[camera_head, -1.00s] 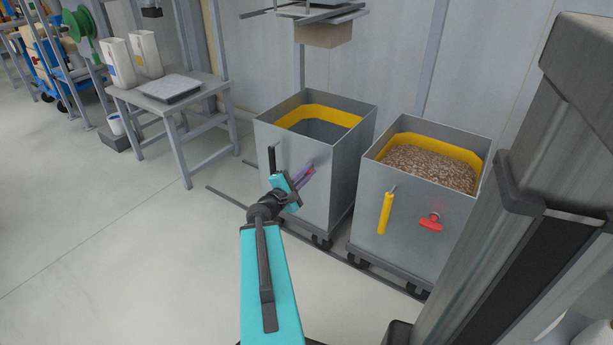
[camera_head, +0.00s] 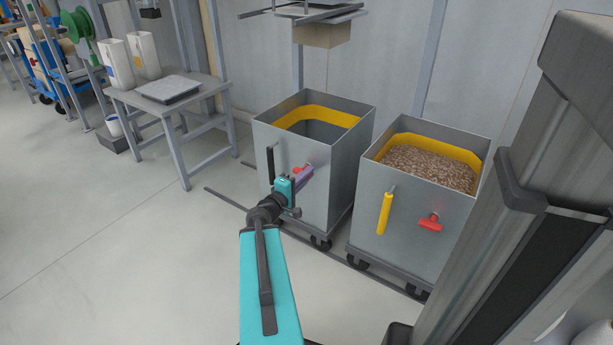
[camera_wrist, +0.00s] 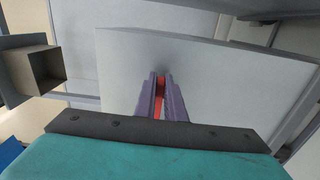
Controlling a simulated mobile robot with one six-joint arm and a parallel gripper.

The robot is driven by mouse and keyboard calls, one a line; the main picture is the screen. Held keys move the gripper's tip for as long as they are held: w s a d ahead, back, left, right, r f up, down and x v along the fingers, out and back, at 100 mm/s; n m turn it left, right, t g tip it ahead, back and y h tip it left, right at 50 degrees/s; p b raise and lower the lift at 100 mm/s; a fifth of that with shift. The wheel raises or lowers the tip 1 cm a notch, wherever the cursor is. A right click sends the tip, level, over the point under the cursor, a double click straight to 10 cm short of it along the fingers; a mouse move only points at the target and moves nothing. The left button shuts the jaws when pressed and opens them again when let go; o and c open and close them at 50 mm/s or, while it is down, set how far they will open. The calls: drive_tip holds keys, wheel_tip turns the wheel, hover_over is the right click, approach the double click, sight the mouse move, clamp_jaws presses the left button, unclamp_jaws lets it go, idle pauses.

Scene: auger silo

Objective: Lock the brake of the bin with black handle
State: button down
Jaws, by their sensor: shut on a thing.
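The bin with the black handle (camera_head: 338,185) is the left grey bin, with a yellow inner band and an empty-looking inside. Its black handle (camera_head: 271,165) stands upright at the left of its front face. My gripper (camera_head: 305,172) is at that front face, right of the handle. Its purple fingers are shut on the red brake lever (camera_head: 297,170). The wrist view shows the red lever (camera_wrist: 160,84) between the two fingers, in front of the grey bin wall (camera_wrist: 215,75). The fingers hide much of the lever.
A second bin (camera_head: 410,235) with a yellow handle (camera_head: 385,213), a red lever (camera_head: 431,222) and brown pellets stands to the right. An auger outlet (camera_head: 322,34) hangs above the left bin. A table (camera_head: 207,90) stands at the left. Open floor lies in front.

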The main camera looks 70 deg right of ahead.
drive_tip(key=shift+w+f, duration=0.1)
drive_tip(key=shift+f, duration=0.05)
drive_tip(key=c, duration=2)
unclamp_jaws()
drive_tip(key=shift+o, duration=0.8)
drive_tip(key=shift+a+r+p, duration=0.25)
drive_tip(key=shift+a+p, duration=0.15)
drive_tip(key=shift+p, duration=0.75)
drive_tip(key=p+v, duration=1.3)
drive_tip(key=shift+f+p, duration=0.15)
drive_tip(key=shift+p, duration=0.25)
